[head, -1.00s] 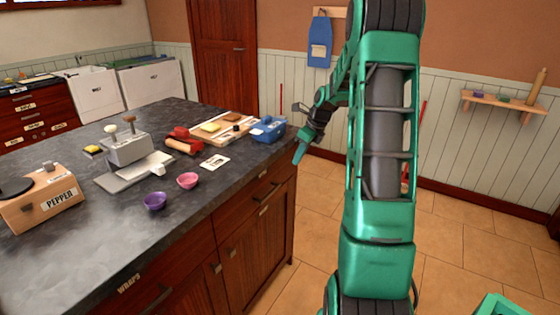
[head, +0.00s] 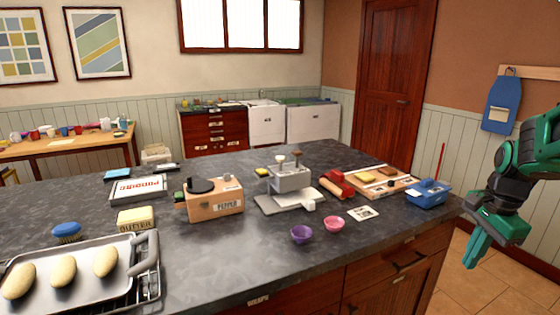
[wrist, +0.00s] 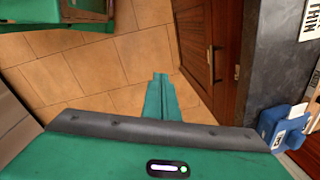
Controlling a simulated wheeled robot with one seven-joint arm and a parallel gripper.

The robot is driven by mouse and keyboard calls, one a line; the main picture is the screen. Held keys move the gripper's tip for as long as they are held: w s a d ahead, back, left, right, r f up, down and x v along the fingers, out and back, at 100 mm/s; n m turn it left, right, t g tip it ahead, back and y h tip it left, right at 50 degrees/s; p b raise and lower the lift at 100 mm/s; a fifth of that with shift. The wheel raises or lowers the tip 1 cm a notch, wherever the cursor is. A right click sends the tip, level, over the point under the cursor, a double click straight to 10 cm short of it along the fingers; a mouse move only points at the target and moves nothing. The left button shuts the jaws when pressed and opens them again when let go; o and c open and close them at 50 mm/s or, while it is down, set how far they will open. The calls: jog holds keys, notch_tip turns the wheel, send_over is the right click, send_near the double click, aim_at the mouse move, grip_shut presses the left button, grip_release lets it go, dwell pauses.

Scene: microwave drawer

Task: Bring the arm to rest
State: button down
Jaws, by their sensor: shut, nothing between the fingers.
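My green gripper (head: 474,258) hangs at the right of the head view, beside the right end of the island counter and above the tiled floor. Its fingers point down and are closed together with nothing between them. In the wrist view the closed fingers (wrist: 159,80) show over the floor tiles, with the wooden cabinet side to their right. My gripper looks apart from the counter.
The dark counter (head: 215,253) holds a baking tray (head: 80,268), a pepper box (head: 212,198), a grey device, purple and pink bowls, a board and a blue box (head: 428,193) near its right end. A wooden door (head: 392,90) stands behind. Open floor lies right.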

jog(key=s+a+n, duration=0.4)
jog(key=s+n, duration=0.1)
jog(key=s, duration=0.4)
jog(key=s+a+n+g, duration=0.1)
jog(key=s+a+n, duration=0.3)
jog(key=s, duration=0.5)
jog(key=n, duration=0.2)
jog(key=shift+f+n, duration=0.3)
